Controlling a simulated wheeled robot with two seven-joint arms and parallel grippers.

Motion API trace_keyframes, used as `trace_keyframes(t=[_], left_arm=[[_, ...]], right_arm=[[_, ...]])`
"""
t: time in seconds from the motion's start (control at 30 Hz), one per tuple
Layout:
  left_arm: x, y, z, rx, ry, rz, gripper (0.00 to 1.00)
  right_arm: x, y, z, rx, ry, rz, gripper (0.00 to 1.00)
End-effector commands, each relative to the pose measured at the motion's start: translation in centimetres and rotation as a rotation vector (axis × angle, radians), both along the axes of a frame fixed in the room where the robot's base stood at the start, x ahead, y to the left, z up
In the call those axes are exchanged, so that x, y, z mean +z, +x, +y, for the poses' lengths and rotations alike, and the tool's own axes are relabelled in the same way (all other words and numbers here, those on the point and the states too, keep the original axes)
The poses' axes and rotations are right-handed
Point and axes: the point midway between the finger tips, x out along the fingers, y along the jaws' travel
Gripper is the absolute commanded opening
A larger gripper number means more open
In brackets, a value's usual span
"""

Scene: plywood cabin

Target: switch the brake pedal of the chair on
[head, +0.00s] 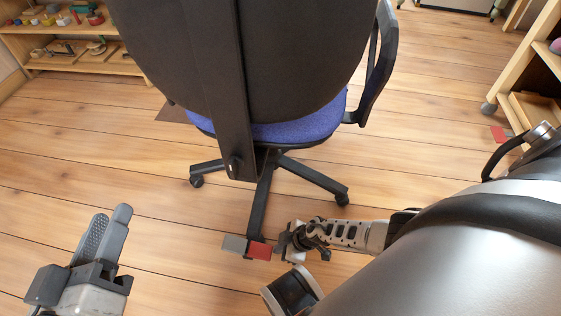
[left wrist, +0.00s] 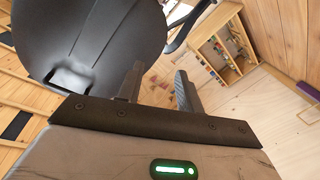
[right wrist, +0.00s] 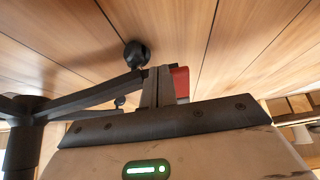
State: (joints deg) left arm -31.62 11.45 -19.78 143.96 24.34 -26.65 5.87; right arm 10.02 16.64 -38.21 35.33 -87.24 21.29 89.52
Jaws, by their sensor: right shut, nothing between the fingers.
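The office chair has a black backrest (head: 185,50), a blue seat (head: 290,128) and a black star base (head: 260,205) on casters. A brake pedal with a grey half (head: 235,244) and a red half (head: 260,251) sits at the end of its nearest leg. My right gripper (head: 287,242) is low near the floor, just right of the red half; contact cannot be told. In the right wrist view its fingers (right wrist: 157,88) are shut and empty, with the red half (right wrist: 181,82) partly hidden behind them. My left gripper (head: 106,232) is open and empty, away from the pedal.
A low wooden shelf (head: 80,62) with small objects stands at the upper left. Another wooden unit (head: 522,62) on casters stands at the right, with a red and grey piece (head: 500,134) near its foot. The floor (head: 60,165) left of the chair is clear.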

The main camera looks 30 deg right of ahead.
Motion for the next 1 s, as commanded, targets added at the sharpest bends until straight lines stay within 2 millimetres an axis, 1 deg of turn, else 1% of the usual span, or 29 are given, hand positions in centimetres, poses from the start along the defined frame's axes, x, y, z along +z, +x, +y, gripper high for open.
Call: trace_keyframes(t=[0.17, 0.27, 0.37, 0.5, 0.6, 0.8, 1.0], left_arm=[[0.1, 0.0, 0.0, 0.0, 0.004, 0.001, 0.36], [0.6, 0.1, 0.1, 0.006, 0.03, -0.002, 0.36], [-0.3, 0.1, 0.3, 0.011, 0.106, 0.026, 0.36], [-0.7, -0.1, 1.0, 0.022, 0.241, 0.048, 0.36], [-1.3, -0.3, 1.5, 0.026, 0.321, 0.059, 0.36], [-2.7, -0.3, 2.2, 0.023, 0.406, 0.125, 0.36], [-3.9, -0.2, 2.5, 0.02, 0.432, 0.182, 0.36]], right_arm=[[0.2, 0.0, 0.0, 0.0, 0.0, 0.0, 0.0], [1.0, -0.1, -0.2, -0.001, -0.001, 0.0, 0.0], [2.5, -0.3, -0.4, -0.004, 0.0, 0.001, 0.0], [5.1, -0.6, -0.9, -0.008, 0.0, 0.002, 0.0], [6.1, -2.4, -2.7, -0.008, -0.002, 0.005, 0.0], [8.1, -4.8, -5.3, -0.008, -0.002, 0.002, 0.0], [9.1, -6.2, -6.7, -0.006, -0.001, 0.001, 0.0]])
